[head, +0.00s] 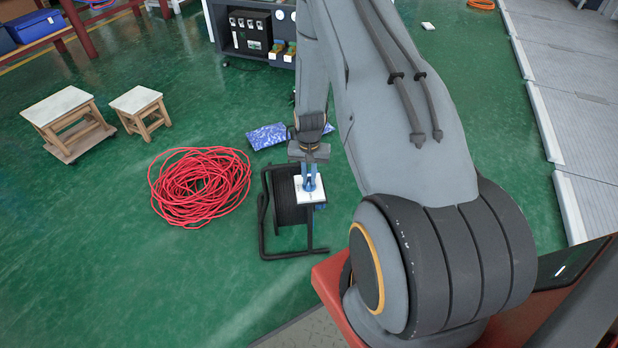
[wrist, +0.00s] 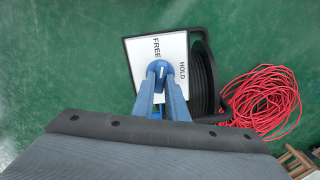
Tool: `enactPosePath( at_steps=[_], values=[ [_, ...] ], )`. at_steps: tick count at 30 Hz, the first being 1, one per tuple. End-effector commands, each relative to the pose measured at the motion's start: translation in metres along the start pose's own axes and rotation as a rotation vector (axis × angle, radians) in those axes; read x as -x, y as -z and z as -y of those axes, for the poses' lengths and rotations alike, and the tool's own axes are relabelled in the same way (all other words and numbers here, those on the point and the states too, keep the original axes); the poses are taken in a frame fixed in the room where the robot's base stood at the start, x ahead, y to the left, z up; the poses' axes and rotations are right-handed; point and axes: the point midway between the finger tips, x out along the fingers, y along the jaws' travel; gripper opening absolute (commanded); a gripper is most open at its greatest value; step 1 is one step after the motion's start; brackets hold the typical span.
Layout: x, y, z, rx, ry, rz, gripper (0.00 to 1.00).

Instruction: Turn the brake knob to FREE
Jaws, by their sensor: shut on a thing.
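A cable reel (head: 290,207) with black cable stands in a dark tube frame on the green floor. On its side a white plate (wrist: 140,60) carries the words FREE and HOLD. The blue brake knob (wrist: 161,67) sits on this plate, between my gripper's (wrist: 161,80) blue fingers, which are shut on it. A small white mark on the knob appears to point up toward FREE; its exact angle is hard to tell. In the head view my gripper (head: 309,184) reaches down onto the plate (head: 311,195), and the knob is mostly hidden by the fingers.
A loose coil of red cable (head: 200,187) lies left of the reel, and also shows in the wrist view (wrist: 262,97). A blue patterned item (head: 267,136) lies behind the reel. Two stools (head: 138,104) (head: 68,112) stand at left. A dark cabinet (head: 243,35) stands behind.

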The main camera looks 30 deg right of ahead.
Motion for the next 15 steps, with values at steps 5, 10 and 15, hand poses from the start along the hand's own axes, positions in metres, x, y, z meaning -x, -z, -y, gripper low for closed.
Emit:
enactPosePath(
  at_steps=[5,10,15],
  values=[
    [-0.0004,-0.0031,-0.0015,0.124,-0.002,0.007,0.0],
    [-0.0006,-0.0034,-0.0015,0.211,-0.002,0.008,0.0],
    [-0.0008,-0.0036,-0.0015,0.264,-0.002,0.009,0.0]
  ],
)
